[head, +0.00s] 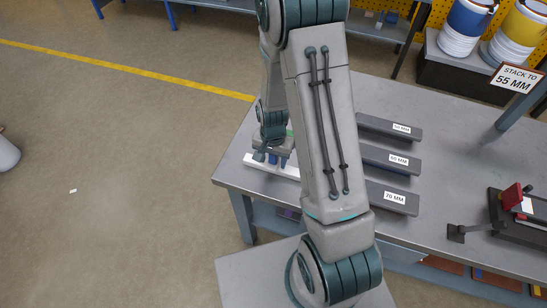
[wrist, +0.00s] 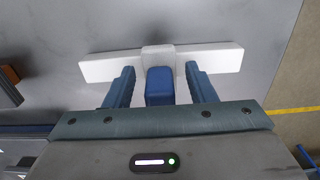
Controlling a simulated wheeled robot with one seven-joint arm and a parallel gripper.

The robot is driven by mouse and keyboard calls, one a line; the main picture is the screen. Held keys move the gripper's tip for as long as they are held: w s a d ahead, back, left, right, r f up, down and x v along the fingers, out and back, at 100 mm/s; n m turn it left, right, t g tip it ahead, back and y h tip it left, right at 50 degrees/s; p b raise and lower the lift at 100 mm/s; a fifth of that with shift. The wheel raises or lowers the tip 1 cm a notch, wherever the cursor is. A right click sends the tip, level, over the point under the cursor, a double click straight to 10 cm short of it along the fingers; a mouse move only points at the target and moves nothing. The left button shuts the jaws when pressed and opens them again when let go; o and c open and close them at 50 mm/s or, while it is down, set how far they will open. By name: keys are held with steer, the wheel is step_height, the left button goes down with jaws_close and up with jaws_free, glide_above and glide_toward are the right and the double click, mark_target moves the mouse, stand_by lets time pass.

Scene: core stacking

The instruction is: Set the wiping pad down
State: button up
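The wiping pad is a long white bar with a blue handle standing up from its middle; it shows in the wrist view (wrist: 215,58) and at the table's left end in the head view (head: 286,171). It appears to lie flat on the grey table. My gripper (wrist: 161,80) is over the handle, one blue finger on each side. A narrow gap shows between each finger and the handle, so the gripper is open around it. In the head view my gripper (head: 271,160) is low over the pad, and my arm hides part of the area.
Grey blocks labelled 50 MM (head: 385,127), 60 MM and 70 MM (head: 390,199) lie right of my arm on the table (head: 445,135). A red-handled fixture (head: 511,196) is at the far right. The table's left edge is close to the pad, with open floor beyond.

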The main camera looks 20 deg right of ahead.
steer(key=shift+r, duration=0.15)
step_height(320, 180, up, 12)
steer(key=shift+r+b, duration=0.2)
steer(key=shift+b, duration=0.1)
steer(key=s+r+n+t, duration=0.3)
steer(key=s+r+n, duration=0.4)
steer(key=s+r, duration=0.7)
steer(key=shift+d+r+t, duration=0.2)
steer(key=shift+r+t, duration=0.2)
steer(key=shift+r, duration=0.5)
steer(key=shift+s, duration=0.1)
